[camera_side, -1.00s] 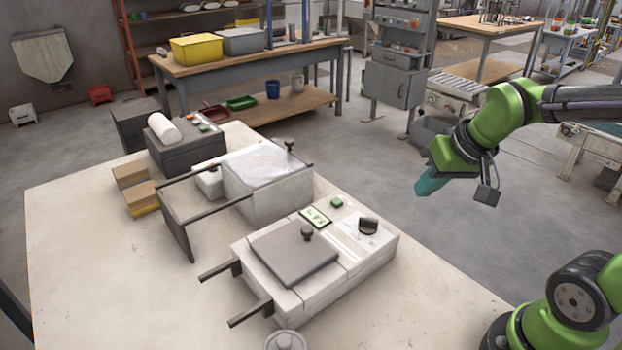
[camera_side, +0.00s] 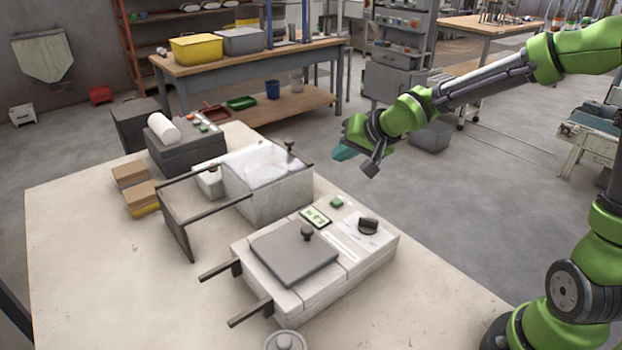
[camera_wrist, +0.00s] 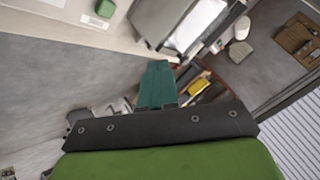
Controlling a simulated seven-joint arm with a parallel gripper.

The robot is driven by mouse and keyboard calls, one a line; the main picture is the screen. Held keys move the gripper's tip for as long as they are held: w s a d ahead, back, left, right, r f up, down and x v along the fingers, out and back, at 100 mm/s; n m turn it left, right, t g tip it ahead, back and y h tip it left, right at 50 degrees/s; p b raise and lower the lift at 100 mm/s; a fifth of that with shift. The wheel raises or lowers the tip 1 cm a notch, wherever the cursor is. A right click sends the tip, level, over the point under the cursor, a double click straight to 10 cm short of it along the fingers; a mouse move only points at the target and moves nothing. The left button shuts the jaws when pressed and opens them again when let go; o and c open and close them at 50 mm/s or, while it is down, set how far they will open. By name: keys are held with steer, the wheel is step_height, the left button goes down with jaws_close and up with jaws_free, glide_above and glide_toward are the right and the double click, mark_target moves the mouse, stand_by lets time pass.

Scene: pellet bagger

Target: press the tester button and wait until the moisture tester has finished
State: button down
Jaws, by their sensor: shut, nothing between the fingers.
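The moisture tester looks to be the pale box (camera_side: 350,271) with a dark lid (camera_side: 294,252) and a dark knob (camera_side: 368,225), at the front of the table. Its green button (camera_side: 337,202) is on the top at the back, beside a small display (camera_side: 316,217) whose reading is too small to tell. The button also shows in the wrist view (camera_wrist: 105,8), at the top left. My gripper (camera_side: 343,153) has teal fingers and is shut and empty. It hangs in the air above and behind the button, apart from it. The fingers show in the wrist view (camera_wrist: 156,75).
A pale open-topped bin (camera_side: 268,203) with a dark frame (camera_side: 176,225) stands left of the tester. A dark box with a white roll (camera_side: 163,129) stands behind it. Bare table (camera_side: 90,270) lies at the left. A round lidded pot (camera_side: 285,341) is at the front edge.

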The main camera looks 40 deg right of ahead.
glide_above(341, 202)
steer(key=shift+a+f, duration=0.15)
steer(key=shift+f, duration=4.25)
steer(key=shift+f, duration=0.1)
steer(key=shift+f, duration=0.35)
steer(key=shift+f, duration=0.5)
steer(key=shift+r, duration=0.95)
steer(key=shift+r, duration=0.1)
